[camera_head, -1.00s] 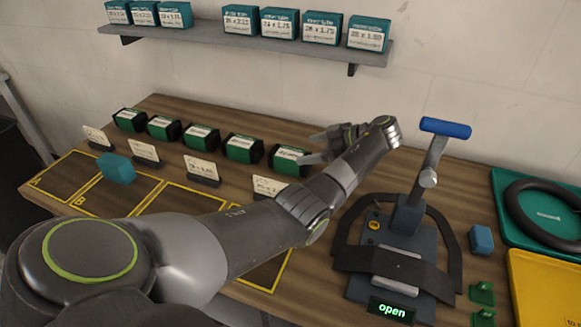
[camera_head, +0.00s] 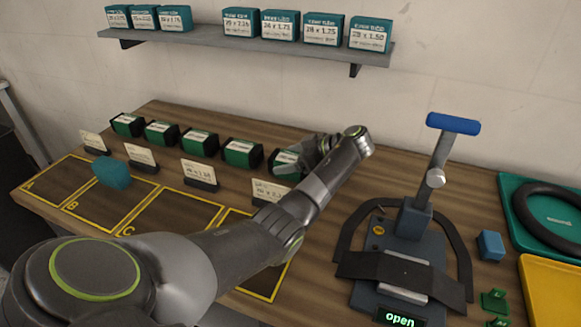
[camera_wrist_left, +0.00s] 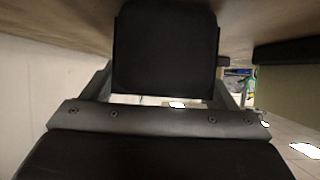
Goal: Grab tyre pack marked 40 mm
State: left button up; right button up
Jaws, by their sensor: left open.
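Several green-and-black tyre packs with white labels stand in a row along the back of the table, among them the leftmost pack (camera_head: 127,124), the middle pack (camera_head: 199,142) and one right of it (camera_head: 242,153). Their print is too small to read, so I cannot tell which says 40 mm. My left gripper (camera_head: 300,158) is at the rightmost pack (camera_head: 284,161) and partly covers it. In the left wrist view a dark pack face (camera_wrist_left: 165,48) fills the space between the open fingers. I cannot tell whether they touch it. My right gripper is not in view.
Label cards (camera_head: 199,172) stand before the packs, behind yellow-outlined zones. A teal box (camera_head: 111,172) lies near zone B. A lever press (camera_head: 405,250) with an "open" display stands right of my arm. Tube boxes line the shelf (camera_head: 250,48) above. A green tray (camera_head: 515,210) holds a tyre.

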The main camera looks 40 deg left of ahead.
pick_arm(q)
jog(key=c, duration=1.3)
jog(key=shift+r, duration=0.1)
jog(key=shift+c, duration=0.4)
jog(key=shift+w+r, duration=0.1)
